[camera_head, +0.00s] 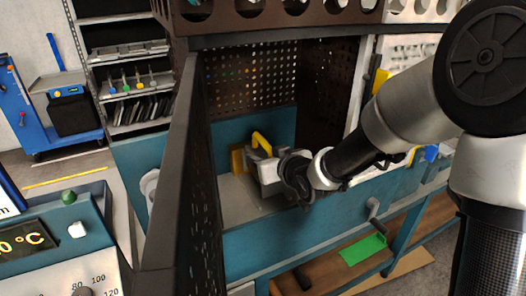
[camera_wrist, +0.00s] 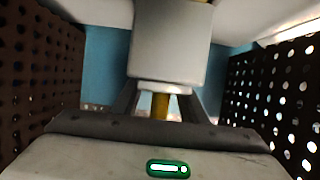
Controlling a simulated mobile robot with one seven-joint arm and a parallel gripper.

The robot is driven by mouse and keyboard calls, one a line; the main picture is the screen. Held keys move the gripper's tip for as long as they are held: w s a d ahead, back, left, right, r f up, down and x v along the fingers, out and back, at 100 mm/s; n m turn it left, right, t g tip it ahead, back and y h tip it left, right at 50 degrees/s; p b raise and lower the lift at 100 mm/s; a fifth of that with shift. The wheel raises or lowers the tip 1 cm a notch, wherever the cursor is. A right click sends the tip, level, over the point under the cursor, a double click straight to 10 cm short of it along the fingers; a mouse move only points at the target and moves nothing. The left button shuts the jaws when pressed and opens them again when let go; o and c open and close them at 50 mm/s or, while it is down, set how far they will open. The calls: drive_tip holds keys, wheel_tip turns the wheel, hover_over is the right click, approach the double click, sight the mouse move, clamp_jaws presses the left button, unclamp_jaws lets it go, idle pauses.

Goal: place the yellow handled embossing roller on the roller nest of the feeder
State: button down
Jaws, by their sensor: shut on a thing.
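The yellow handle (camera_head: 262,143) of the embossing roller stands up at my gripper (camera_head: 268,168), inside a teal bay with perforated guards. My gripper is shut on the roller; its body is mostly hidden by the gripper in the head view. In the wrist view a yellow-brown piece (camera_wrist: 160,106) shows between the fingers of my gripper (camera_wrist: 158,112), below a large pale grey block (camera_wrist: 170,40). A brass-coloured block (camera_head: 237,159) is just left of the handle. I cannot make out the roller nest, or whether the roller touches anything beneath it.
A dark guard panel (camera_head: 172,180) stands close on the left of the bay. A perforated back panel (camera_head: 262,78) and a brown rack (camera_head: 270,18) enclose it behind and above. A grey bay floor (camera_head: 240,200) is partly bare. A crank (camera_head: 372,208) sticks out at the front right.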

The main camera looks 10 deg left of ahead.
drive_tip(key=shift+w+f, duration=0.1)
drive_tip(key=shift+f, duration=1.15)
drive_tip(key=shift+f+b, duration=0.15)
drive_tip(key=shift+b, duration=0.25)
drive_tip(key=c, duration=1.1)
unclamp_jaws()
drive_tip(key=shift+f, duration=0.15)
drive_tip(key=shift+r, duration=0.2)
drive_tip(key=shift+s+d+r+p, duration=0.15)
drive_tip(key=shift+s+d+p, duration=0.05)
drive_tip(key=shift+s+p, duration=0.1)
drive_tip(key=p+v, duration=0.2)
drive_tip(key=v, duration=0.9)
drive_tip(key=shift+s+d, duration=0.2)
